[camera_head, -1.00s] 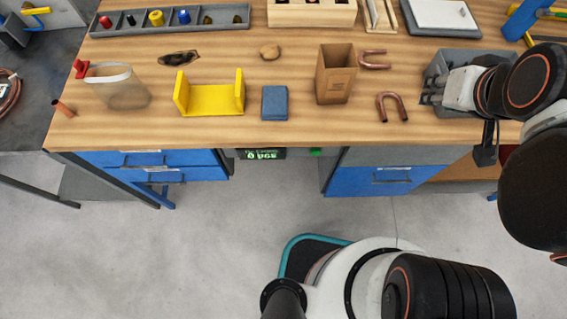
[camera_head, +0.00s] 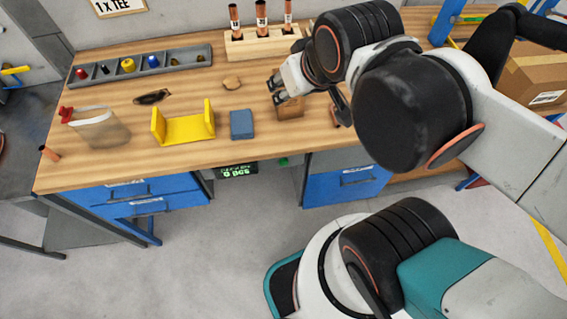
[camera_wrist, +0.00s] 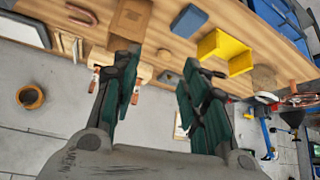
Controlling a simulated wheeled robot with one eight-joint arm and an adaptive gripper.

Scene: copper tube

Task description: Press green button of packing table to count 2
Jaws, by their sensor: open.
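The green button (camera_head: 284,161) sits under the front edge of the wooden packing table (camera_head: 110,166), partly in shadow. A small display (camera_head: 237,171) with green text, ending in what looks like "0 BGS", is just left of it. My gripper (camera_head: 277,88) appears above the tabletop near the brown paper box (camera_head: 291,109), apart from the button. In the wrist view my gripper (camera_wrist: 160,78) is open with nothing between its fingers. I cannot make out the button in the wrist view.
A blue block (camera_head: 241,124), yellow holder (camera_head: 184,128) and clear bag (camera_head: 101,131) stand on the table. A parts tray (camera_head: 143,66) and a wooden rack with copper tubes (camera_head: 262,41) are at the back. Blue drawers (camera_head: 135,195) flank the display. The floor in front is clear.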

